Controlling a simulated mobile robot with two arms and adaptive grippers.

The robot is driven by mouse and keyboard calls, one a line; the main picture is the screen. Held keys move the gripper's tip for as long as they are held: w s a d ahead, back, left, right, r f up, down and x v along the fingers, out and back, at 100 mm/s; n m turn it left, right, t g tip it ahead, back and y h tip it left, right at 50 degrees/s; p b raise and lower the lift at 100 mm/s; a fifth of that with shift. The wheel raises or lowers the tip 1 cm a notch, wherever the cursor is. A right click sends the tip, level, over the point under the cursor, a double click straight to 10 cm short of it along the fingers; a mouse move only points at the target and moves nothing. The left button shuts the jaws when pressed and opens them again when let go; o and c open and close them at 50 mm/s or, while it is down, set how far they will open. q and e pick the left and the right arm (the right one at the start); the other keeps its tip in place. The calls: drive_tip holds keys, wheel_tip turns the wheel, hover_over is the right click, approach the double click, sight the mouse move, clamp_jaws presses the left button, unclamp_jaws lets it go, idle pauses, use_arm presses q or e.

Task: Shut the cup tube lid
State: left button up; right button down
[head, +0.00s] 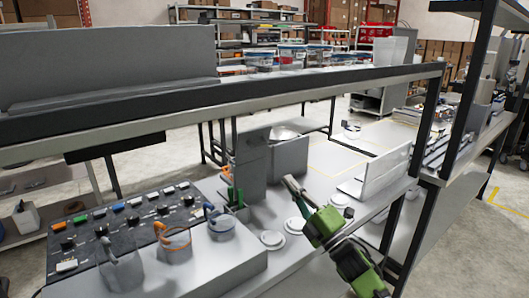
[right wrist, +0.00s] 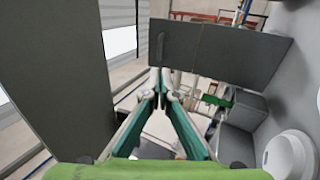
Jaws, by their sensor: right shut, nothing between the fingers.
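My right gripper (head: 290,182) reaches in from the lower right in the head view, its green fingers together and empty. In the right wrist view its fingertips (right wrist: 160,88) meet just below a grey flat panel (right wrist: 222,52) with a small handle on its left part. A grey upright panel (head: 250,160) stands beside the fingertips in the head view, with a wider one (head: 291,157) behind it. I cannot tell for certain which panel is the cup tube lid, or whether the fingertips touch one. My left gripper is not in view.
White round discs (head: 272,239) lie on the counter near my right gripper. A shelf beam (head: 250,96) crosses above.

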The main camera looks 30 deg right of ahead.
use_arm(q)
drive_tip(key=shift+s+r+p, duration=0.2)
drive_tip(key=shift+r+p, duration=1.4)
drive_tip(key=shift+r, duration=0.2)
use_arm(e)
drive_tip(key=d+x, duration=0.1)
drive_tip(key=x, duration=1)
drive_tip(key=shift+w+a, duration=0.4)
drive_tip(key=shift+a, duration=0.1)
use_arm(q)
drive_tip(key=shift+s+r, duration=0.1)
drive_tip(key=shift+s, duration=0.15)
use_arm(e)
drive_tip(key=shift+r, duration=0.2)
